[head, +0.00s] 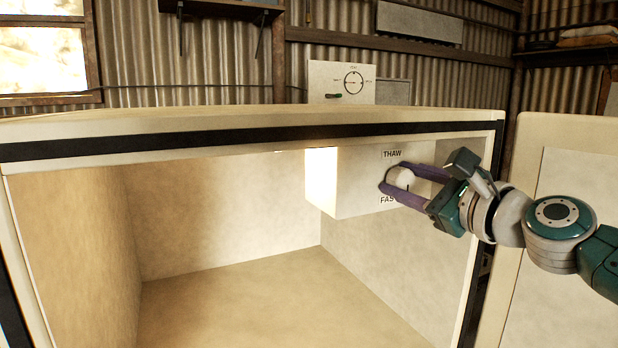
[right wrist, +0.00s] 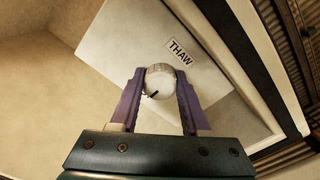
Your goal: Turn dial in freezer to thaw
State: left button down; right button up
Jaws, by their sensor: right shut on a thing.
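The dial (head: 402,178) is a round pale knob on a white box (head: 352,185) inside the open freezer (head: 230,309). A THAW label (head: 392,154) is above it and a FAST label (head: 388,199) below, partly hidden by my finger. My right gripper (head: 390,179) has its purple fingers on either side of the dial and is shut on it. In the right wrist view, the dial (right wrist: 160,80) sits between the fingertips, with a dark pointer mark at its lower left, away from the THAW label (right wrist: 179,51). My left gripper is not in view.
The freezer door (head: 560,190) stands open at the right, near my right arm. The freezer's dark-striped top edge (head: 250,138) runs above the box. A gauge panel (head: 342,82) stands behind. The freezer's inside looks empty below the box.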

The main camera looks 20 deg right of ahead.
grip_shut()
